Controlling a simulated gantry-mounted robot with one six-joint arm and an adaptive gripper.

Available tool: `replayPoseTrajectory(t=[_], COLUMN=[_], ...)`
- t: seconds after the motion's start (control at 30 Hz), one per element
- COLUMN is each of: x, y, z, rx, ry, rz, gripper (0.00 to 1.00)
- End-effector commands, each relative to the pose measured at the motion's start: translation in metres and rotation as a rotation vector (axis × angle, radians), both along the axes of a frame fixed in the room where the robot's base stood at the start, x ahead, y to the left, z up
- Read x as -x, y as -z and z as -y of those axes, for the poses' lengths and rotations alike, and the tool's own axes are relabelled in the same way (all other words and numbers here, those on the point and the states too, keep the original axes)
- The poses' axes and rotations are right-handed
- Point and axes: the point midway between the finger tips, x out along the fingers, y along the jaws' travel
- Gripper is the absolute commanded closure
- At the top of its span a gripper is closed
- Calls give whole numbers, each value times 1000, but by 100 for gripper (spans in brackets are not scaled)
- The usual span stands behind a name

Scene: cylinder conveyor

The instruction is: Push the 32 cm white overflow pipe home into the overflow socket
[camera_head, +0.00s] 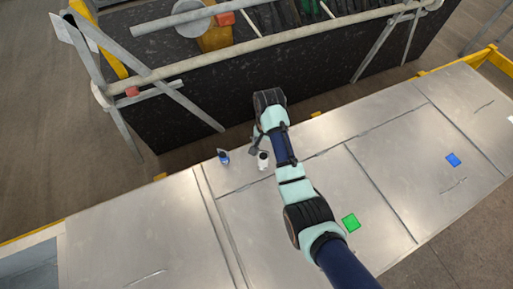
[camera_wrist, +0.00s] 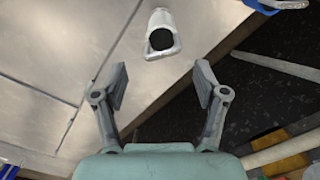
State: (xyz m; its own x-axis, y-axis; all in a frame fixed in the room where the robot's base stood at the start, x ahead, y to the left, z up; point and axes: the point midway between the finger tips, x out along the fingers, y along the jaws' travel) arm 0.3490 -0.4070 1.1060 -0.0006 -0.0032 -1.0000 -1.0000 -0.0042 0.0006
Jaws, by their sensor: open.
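A white cylindrical piece (camera_head: 262,160) with a dark round end stands on the metal table, close to the table's far edge. It also shows in the wrist view (camera_wrist: 164,21), with its dark opening facing me. I cannot tell its length or whether it is the overflow pipe. My gripper (camera_wrist: 161,78) is open and empty, its two fingers apart, with the white piece beyond the fingertips and not touching them. In the head view my gripper (camera_head: 258,143) is small and partly hidden by my arm, just beside the white piece. I cannot make out the overflow socket.
A blue object (camera_head: 223,156) stands left of the white piece. The left table is clear.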

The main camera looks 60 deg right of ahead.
Motion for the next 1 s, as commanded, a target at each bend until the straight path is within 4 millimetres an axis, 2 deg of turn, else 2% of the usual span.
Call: replayPoseTrajectory(t=[0.13,0.3,0.47,0.73,1.0], x=[1,1,0,0,0], y=[3,23,31,74,78], z=[0,-1,-1,-3,-3], rx=[-3,-4,-2,-2,-1], ry=[3,2,1,0,0], rz=[-2,-3,-2,-2,-1], gripper=[28,28,28,28,30])
